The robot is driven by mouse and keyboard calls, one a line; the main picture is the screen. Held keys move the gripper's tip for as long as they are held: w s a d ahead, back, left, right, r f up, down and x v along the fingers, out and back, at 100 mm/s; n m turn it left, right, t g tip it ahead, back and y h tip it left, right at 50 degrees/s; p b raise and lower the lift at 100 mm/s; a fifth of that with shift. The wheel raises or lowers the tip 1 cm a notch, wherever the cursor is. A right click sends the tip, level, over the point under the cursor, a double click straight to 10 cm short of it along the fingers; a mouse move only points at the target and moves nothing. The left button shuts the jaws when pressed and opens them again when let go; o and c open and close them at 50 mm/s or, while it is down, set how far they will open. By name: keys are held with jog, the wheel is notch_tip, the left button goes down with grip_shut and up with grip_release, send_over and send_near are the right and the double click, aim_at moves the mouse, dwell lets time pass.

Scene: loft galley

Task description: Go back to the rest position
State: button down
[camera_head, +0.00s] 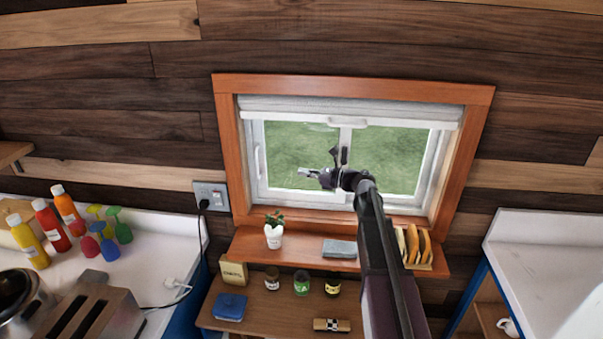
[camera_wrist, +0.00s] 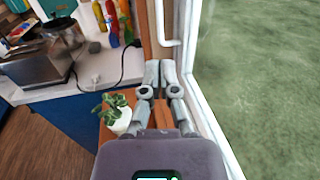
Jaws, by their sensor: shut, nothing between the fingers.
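My gripper (camera_head: 308,173) is raised in front of the window (camera_head: 345,160) in the head view, pointing left. Its fingers are together with nothing between them. In the wrist view my gripper (camera_wrist: 159,72) shows its two grey fingers side by side, close to the window frame (camera_wrist: 200,90). A potted plant (camera_head: 274,230) in a white pot stands on the sill shelf below the gripper; it also shows left of the fingers in the wrist view (camera_wrist: 115,113).
A grey block (camera_head: 339,249) and a rack of bread-like slices (camera_head: 413,246) are on the sill shelf. Several jars, a box (camera_head: 234,274) and a blue item (camera_head: 230,307) sit on the lower shelf. Bottles and a toaster (camera_head: 92,312) stand on the left counter. The right counter (camera_head: 550,270) is mostly clear.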

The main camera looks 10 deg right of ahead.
jog(key=s+a+f+n+g+h+b, duration=0.1)
jog(key=s+a+f+n+g+h, duration=0.25)
jog(key=s+f+n, duration=0.4)
jog(key=s+a+f+n+g+h+b, duration=0.1)
jog(key=s+a+f+n+g+h, duration=0.2)
jog(key=s+f+n, duration=0.4)
jog(key=s+d+f+n+g+h, duration=0.1)
jog(key=s+d+f+n+h, duration=0.2)
jog(key=s, duration=0.4)
jog(key=s+d+f+n+g+h+b, duration=0.1)
jog(key=s+d+f+n+h, duration=0.2)
jog(key=s+n+h, duration=0.3)
jog(key=shift+s+d+f+b, duration=0.35)
jog(key=shift+s+f, duration=0.2)
jog(key=shift+f, duration=0.3)
jog(key=shift+w+h, duration=0.1)
jog(key=shift+h, duration=0.15)
